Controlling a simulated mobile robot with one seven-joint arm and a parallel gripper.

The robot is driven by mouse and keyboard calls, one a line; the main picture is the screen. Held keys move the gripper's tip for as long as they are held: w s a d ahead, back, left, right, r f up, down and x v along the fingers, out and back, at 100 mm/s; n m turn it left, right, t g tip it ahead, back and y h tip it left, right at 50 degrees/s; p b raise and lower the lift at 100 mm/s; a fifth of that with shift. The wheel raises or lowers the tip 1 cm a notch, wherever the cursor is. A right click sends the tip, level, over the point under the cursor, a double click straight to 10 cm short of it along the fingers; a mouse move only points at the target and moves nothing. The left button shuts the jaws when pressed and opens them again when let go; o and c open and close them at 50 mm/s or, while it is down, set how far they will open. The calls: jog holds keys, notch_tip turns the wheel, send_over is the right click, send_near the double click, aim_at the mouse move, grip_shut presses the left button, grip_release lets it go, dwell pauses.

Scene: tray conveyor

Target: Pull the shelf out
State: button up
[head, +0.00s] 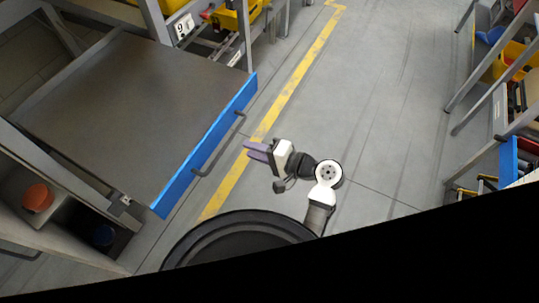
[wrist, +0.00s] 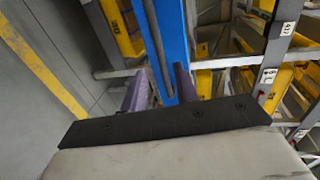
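The shelf (head: 135,105) is a wide, bare grey panel with a blue front edge (head: 207,145), in the left half of the head view. A dark bar handle (head: 219,145) runs along the blue front; in the wrist view the handle (wrist: 156,45) stands before the blue front (wrist: 174,40). My gripper (head: 252,150) has purple fingers pointing at the handle, with a small gap visible between fingertips and handle. In the wrist view the fingers of my gripper (wrist: 160,88) are spread apart, nothing held between them. The handle and blue front appear beyond the gap.
A yellow line (head: 290,85) runs along the grey floor beside the shelf. Below the shelf, a compartment holds an orange item (head: 37,198) and a dark blue one (head: 104,236). Racks with yellow bins (head: 238,14) stand at the top and right. The middle floor is clear.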

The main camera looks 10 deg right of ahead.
jog(key=v, duration=0.5)
dwell(0.4)
